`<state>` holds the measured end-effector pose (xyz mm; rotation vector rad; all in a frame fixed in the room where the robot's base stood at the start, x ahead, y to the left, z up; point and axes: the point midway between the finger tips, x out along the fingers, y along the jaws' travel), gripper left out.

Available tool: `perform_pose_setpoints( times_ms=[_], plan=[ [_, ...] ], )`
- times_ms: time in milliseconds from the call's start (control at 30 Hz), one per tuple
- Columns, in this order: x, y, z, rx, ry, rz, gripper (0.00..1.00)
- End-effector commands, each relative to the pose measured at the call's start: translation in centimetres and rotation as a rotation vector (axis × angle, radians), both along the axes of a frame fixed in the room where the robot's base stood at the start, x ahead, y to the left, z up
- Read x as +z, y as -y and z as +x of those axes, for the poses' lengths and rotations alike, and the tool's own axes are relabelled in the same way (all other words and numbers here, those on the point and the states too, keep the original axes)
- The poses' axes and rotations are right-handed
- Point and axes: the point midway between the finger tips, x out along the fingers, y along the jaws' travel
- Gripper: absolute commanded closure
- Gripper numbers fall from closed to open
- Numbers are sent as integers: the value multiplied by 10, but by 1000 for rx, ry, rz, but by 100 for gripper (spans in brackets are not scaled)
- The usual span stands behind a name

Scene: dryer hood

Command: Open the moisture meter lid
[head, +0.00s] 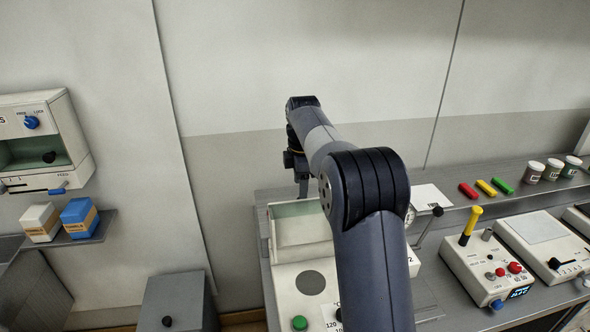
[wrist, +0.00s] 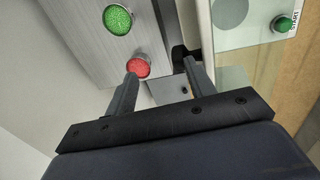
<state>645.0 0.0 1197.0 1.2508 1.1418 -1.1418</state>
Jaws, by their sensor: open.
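The moisture meter seems to be the cream device (head: 285,300) on the bench, with a grey disc, a green button (head: 300,323) and printed numbers. A pale framed panel (head: 300,228) shows at its back; I cannot tell whether this is the lid or its exact angle. My arm hides the device's right side. My gripper (head: 302,188) is above the device's back edge, pointing down. In the wrist view its fingers (wrist: 160,88) are apart with nothing held. A small dark piece (wrist: 180,52), possibly a handle, shows by the right finger; I cannot tell whether they touch.
Round red (wrist: 138,66) and green (wrist: 118,20) items lie beyond the fingers. A control box with a yellow lever (head: 470,226) and a flat-topped cream device (head: 540,232) stand at right. A grey box (head: 180,302) and a shelf with two small cartons (head: 84,232) are at left.

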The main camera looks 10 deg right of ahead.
Motion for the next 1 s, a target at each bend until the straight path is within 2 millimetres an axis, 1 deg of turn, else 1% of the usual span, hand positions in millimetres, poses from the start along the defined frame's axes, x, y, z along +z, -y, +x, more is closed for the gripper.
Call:
perform_pose_setpoints(
  times_ms=[33,267,367,567,667,700,733,1000],
  plan=[
    [-12,0,3,0,-15,0,51],
    [-11,0,22,0,-5,0,51],
    [-11,0,29,0,-2,0,43],
    [-11,0,44,0,1,0,18],
    [-12,0,51,0,1,0,19],
    [-12,0,54,0,1,0,45],
    [-12,0,56,0,1,0,51],
    [-9,0,74,0,2,0,51]
  ],
)
